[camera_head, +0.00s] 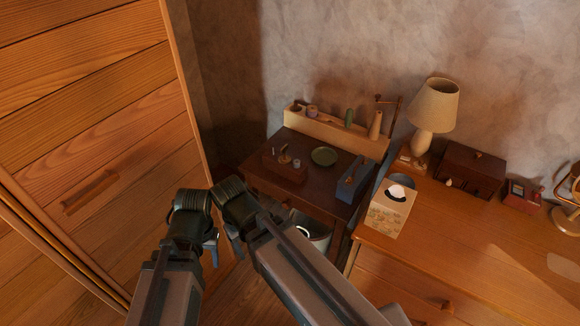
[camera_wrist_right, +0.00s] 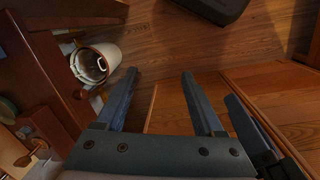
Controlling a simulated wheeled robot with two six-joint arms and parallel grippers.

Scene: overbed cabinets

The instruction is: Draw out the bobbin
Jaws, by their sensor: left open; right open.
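I cannot tell for sure which small thing is the bobbin. A small purplish spool-like piece (camera_head: 312,110) stands in the pale wooden rack (camera_head: 330,131) at the back of the dark small table. A green cylinder (camera_head: 349,117) and a tan cone (camera_head: 376,125) stand further right in the same rack. My left gripper (camera_head: 211,248) is open and empty, low in front of the wardrobe, well short of the table. My right gripper (camera_head: 236,243) is beside it, also open. In the right wrist view its two fingers (camera_wrist_right: 160,100) are apart with only floor and furniture beyond.
The small table (camera_head: 264,180) holds a wooden block with pegs (camera_head: 285,166), a green dish (camera_head: 324,156) and a blue-grey box (camera_head: 352,182). A pail (camera_wrist_right: 97,63) stands on the floor below. A dresser with a lamp (camera_head: 434,105) and tissue box (camera_head: 391,210) is right.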

